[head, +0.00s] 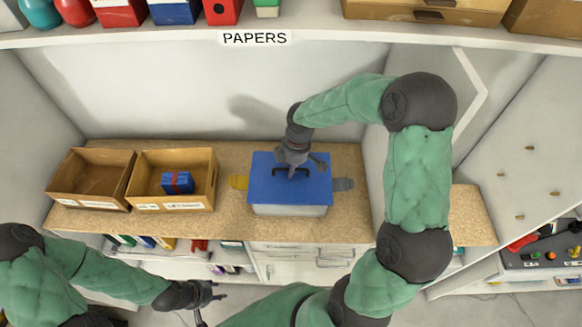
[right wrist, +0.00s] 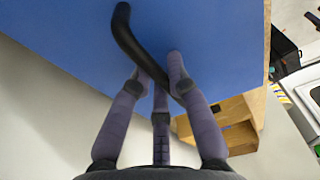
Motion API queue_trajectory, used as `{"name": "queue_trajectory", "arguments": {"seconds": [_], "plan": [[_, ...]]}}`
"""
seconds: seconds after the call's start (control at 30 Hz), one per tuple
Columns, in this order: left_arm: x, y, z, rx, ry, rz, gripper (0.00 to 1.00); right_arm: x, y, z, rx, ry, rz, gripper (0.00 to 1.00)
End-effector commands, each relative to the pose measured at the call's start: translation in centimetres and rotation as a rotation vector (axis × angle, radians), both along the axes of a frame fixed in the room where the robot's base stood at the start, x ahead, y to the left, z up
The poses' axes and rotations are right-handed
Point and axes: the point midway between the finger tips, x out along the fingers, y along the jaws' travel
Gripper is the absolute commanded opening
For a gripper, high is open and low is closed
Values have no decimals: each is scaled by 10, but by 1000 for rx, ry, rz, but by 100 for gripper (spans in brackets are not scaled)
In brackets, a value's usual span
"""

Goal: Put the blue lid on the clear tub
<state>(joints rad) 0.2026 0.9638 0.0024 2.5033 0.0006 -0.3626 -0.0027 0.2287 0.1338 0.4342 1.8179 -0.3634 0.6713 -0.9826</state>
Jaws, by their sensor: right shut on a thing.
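The blue lid (head: 262,180) lies flat over the clear tub (head: 290,210) on the worktop, with the tub's pale front wall showing below it. I cannot tell whether the lid is fully seated. My right gripper (head: 292,170) is shut on the lid's black handle from above. In the right wrist view, the fingers (right wrist: 160,78) close around the handle (right wrist: 124,30) against the blue lid (right wrist: 205,30). My left gripper (head: 210,300) is empty, fingers apart, below the worktop's front edge.
Two brown bins (head: 92,178) stand left of the tub; the right one (head: 208,182) holds a blue item with a red band (head: 178,183). A shelf labelled PAPERS (head: 255,38) runs above. A side panel (head: 375,165) stands close on the right. Drawers (head: 300,262) are below.

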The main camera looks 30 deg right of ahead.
Motion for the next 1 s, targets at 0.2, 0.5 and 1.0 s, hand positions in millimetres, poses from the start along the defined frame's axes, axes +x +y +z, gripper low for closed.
{"name": "queue_trajectory", "arguments": {"seconds": [0.2, 0.5, 1.0], "plan": [[0, 0, -1, 0, 0, 0, 40, 0, 0, -2, -1, -1, 0, 0], [0, 0, -1, 0, 0, 0, 40, 0, 0, -1, -1, -1, 0, 45], [0, 0, -1, 0, 0, 0, 40, 0, -3, 18, -2, -5, -2, 45]]}}
